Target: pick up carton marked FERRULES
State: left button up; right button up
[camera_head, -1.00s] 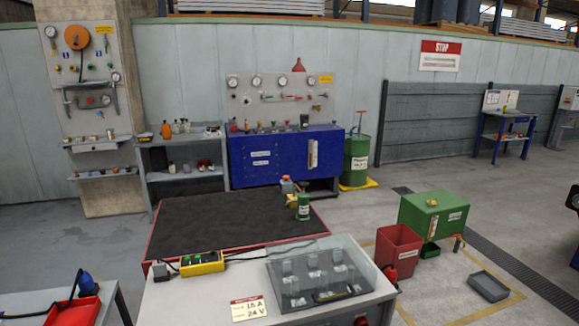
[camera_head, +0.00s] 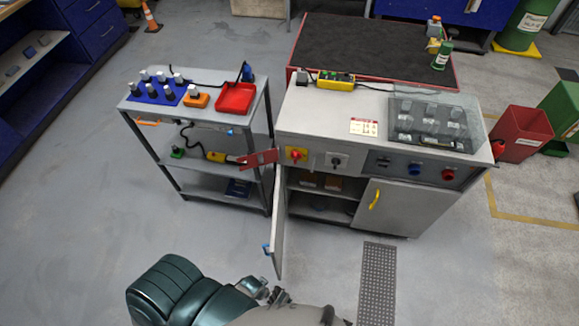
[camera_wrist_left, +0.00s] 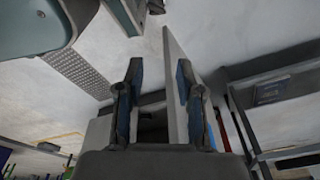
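No carton with readable FERRULES lettering shows. Small brown and orange boxes (camera_head: 333,183) sit on the upper shelf inside the grey cabinet (camera_head: 386,207), too small to read. The cabinet's left door (camera_head: 279,225) stands open, seen nearly edge-on; the right door is shut. My left gripper (camera_head: 268,292) is in front of the open door, low in the head view. In the left wrist view its two blue-padded fingers (camera_wrist_left: 162,97) are apart and hold nothing that I can see. The door edge and the dark cabinet opening show beyond them. My right gripper is not in view.
A grey cart (camera_head: 155,160) with a red tray (camera_head: 236,98) and cables stands left of the cabinet. A red bin (camera_head: 522,134) stands to the right. A perforated floor grate (camera_head: 377,285) lies before the cabinet. The floor in front is otherwise clear.

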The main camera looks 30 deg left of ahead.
aim_at(332, 183)
jog(key=k+j, duration=0.1)
jog(key=j, duration=0.25)
jog(key=k+j, duration=0.15)
jog(key=j, duration=0.25)
jog(key=k+j, duration=0.1)
jog(key=j, duration=0.25)
jog(key=k+j, duration=0.1)
jog(key=j, duration=0.3)
